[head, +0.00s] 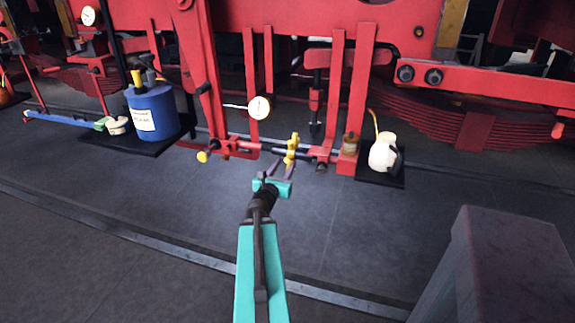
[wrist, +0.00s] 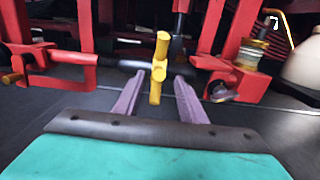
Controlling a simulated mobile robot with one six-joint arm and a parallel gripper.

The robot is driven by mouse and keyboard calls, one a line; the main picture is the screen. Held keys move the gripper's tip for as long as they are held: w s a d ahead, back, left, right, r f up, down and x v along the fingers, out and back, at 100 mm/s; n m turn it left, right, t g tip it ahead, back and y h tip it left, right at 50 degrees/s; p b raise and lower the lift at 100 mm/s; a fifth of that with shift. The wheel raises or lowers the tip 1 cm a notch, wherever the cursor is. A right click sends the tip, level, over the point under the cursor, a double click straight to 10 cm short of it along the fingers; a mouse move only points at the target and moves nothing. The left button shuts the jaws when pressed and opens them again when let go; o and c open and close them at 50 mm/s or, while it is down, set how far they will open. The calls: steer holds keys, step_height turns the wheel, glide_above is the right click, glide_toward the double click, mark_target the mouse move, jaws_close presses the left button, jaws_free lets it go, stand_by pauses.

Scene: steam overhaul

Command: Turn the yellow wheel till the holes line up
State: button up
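The yellow wheel (head: 291,150) sits on a horizontal rod between two red brackets, low on the red frame. In the wrist view the yellow wheel (wrist: 159,68) shows as an upright bar with a round hub, between my fingertips in the picture. My gripper (head: 280,171) is open, its two purple fingers (wrist: 157,85) apart on either side of the wheel's lower part. I cannot tell whether a finger touches it. A red crank with a yellow knob (head: 202,157) is left of the wheel. I cannot make out the holes.
A round white gauge (head: 259,107) is above the wheel. A blue can (head: 152,112) stands on a black shelf at left, a cream jug (head: 384,152) on another at right. A grey block (head: 505,262) stands at the front right. The floor around my arm is clear.

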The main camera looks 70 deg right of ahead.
mark_target(287, 160)
steer(key=shift+w+d+b, duration=0.1)
steer(key=shift+d+b, duration=0.75)
steer(key=shift+b, duration=2.5)
steer(key=shift+d+r, duration=0.15)
steer(key=shift+d, duration=0.2)
steer(key=shift+w+d+p, duration=0.1)
steer(key=shift+d+p, duration=0.3)
steer(key=shift+d, duration=0.75)
jaws_close()
